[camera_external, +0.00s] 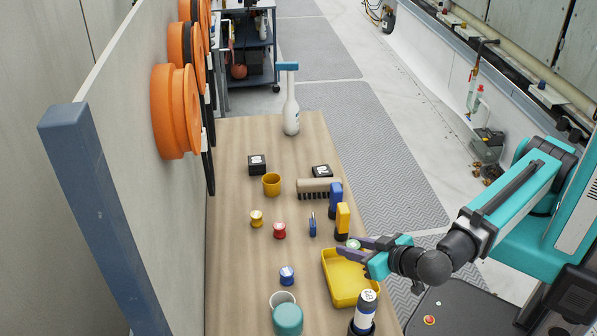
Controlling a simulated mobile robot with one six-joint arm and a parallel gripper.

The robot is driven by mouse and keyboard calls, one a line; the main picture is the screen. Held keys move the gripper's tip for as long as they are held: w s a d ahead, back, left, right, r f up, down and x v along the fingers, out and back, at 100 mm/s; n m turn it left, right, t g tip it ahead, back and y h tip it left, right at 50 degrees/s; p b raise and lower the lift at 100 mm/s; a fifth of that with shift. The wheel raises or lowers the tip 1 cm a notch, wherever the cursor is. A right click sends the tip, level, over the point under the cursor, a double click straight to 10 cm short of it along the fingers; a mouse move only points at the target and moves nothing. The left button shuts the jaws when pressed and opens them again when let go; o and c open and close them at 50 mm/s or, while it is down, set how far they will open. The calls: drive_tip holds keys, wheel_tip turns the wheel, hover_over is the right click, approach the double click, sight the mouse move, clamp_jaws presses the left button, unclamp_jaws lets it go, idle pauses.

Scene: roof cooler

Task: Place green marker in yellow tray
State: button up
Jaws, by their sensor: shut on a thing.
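The yellow tray (341,291) lies at the right edge of the wooden table. My gripper (352,248) reaches in from the right with its dark fingers over the far end of the tray. It is shut on a small green and white thing (353,243), which looks like the green marker. Little of the marker shows between the fingers. I cannot tell whether it touches the tray.
A white-topped dark bottle (365,311) stands close to the tray's near end. The table's left side is mostly clear.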

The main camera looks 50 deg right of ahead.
drive_tip(key=shift+f, duration=0.15)
drive_tip(key=p, duration=0.2)
hover_over(349, 280)
drive_tip(key=shift+f, duration=2.75)
drive_tip(key=shift+f, duration=0.15)
drive_tip(key=shift+f+p, duration=0.65)
drive_tip(key=shift+f, duration=1.3)
drive_tip(key=shift+f, duration=0.15)
drive_tip(key=o, duration=0.8)
drive_tip(key=shift+c, duration=0.2)
drive_tip(key=shift+r, duration=0.2)
